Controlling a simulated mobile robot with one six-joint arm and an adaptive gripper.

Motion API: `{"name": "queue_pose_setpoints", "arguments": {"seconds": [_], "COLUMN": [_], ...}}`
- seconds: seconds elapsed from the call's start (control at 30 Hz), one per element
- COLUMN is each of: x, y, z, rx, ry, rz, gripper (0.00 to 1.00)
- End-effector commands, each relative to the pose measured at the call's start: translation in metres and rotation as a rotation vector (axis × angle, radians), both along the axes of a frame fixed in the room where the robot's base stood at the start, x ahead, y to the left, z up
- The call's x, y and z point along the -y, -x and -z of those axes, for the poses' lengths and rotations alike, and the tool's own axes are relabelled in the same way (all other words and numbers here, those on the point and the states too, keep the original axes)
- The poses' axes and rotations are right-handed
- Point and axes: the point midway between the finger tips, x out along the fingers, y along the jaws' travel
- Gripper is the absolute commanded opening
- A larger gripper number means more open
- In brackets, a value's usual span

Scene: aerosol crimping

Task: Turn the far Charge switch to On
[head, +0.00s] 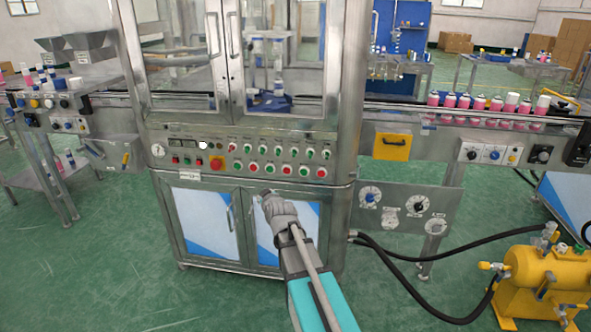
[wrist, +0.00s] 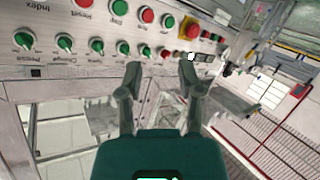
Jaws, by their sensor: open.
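The Charge switch (wrist: 65,42) is a green knob with a pale handle, second from the left in the lower row of knobs in the wrist view. Its label is beside it, and the handle sits slanted; I cannot tell which setting it marks.
Red and green buttons (wrist: 147,15) line the panel next to the knobs, with a yellow-based red emergency stop (wrist: 192,30). Cabinet doors (head: 203,218) are below. A yellow compressor (head: 545,275) and black hoses (head: 400,255) lie to the right.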

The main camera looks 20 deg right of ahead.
Motion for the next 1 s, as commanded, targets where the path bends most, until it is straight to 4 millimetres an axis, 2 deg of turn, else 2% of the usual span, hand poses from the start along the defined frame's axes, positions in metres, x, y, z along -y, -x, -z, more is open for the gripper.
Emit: {"name": "queue_pose_setpoints", "arguments": {"seconds": [0.03, 0.2, 0.5, 0.7, 1.0], "x": [0.011, 0.042, 0.097, 0.115, 0.119], "y": [-0.009, -0.025, -0.032, -0.029, -0.027], "z": [0.012, 0.011, 0.008, 0.003, 0.0], "rx": [0.053, 0.232, 0.491, 0.576, 0.595], "ry": [0.023, 0.117, 0.274, 0.336, 0.35], "rz": [0.015, 0.072, 0.22, 0.282, 0.3], "gripper": [0.47, 0.47, 0.47, 0.47, 0.47]}}
